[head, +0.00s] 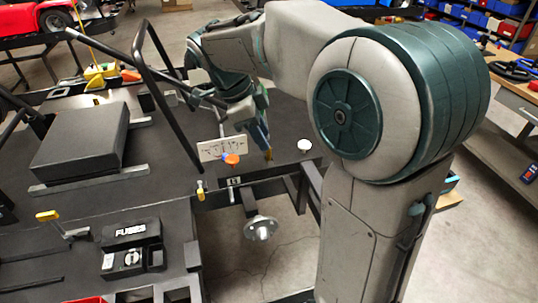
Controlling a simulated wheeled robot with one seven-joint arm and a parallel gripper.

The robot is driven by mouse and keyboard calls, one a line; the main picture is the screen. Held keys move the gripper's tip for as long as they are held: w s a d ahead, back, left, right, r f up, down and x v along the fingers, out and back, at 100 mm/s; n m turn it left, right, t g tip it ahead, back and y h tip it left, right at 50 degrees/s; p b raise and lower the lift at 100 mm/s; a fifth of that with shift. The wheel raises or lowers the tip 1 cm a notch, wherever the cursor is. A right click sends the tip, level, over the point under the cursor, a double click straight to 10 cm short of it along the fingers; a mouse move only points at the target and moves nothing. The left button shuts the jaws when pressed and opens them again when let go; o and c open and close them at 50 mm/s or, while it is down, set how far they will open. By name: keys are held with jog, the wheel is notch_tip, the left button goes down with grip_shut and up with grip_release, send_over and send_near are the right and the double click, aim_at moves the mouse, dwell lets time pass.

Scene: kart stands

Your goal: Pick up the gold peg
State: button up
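My gripper (262,138) points down over the right part of the dark kart stand top (180,190), left of my large arm joint. Its fingers are small and seen edge-on, so their opening cannot be made out. A small gold piece (268,155) shows right at the fingertips; whether it is held, only touched or merely behind them is unclear. Another small upright gold-yellow peg (201,190) stands at the stand's edge, lower left of the gripper and apart from it. I cannot tell which of these is the gold peg.
A white plate with drawn lines (222,149), an orange knob (232,160) and a white knob (304,145) are close to the gripper. Black bars (165,75) rise behind left. A black pad (82,145), a yellow T-handle (48,215) and a fuse box (132,250) lie left.

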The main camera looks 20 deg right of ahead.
aim_at(269, 157)
jog(key=x, duration=0.1)
jog(key=p+x, duration=0.1)
jog(key=x, duration=0.1)
jog(key=shift+s+d+f, duration=0.1)
jog(key=shift+s, duration=0.25)
jog(key=shift+d+f, duration=0.15)
jog(key=shift+f, duration=0.35)
grip_shut()
jog(key=shift+r, duration=0.15)
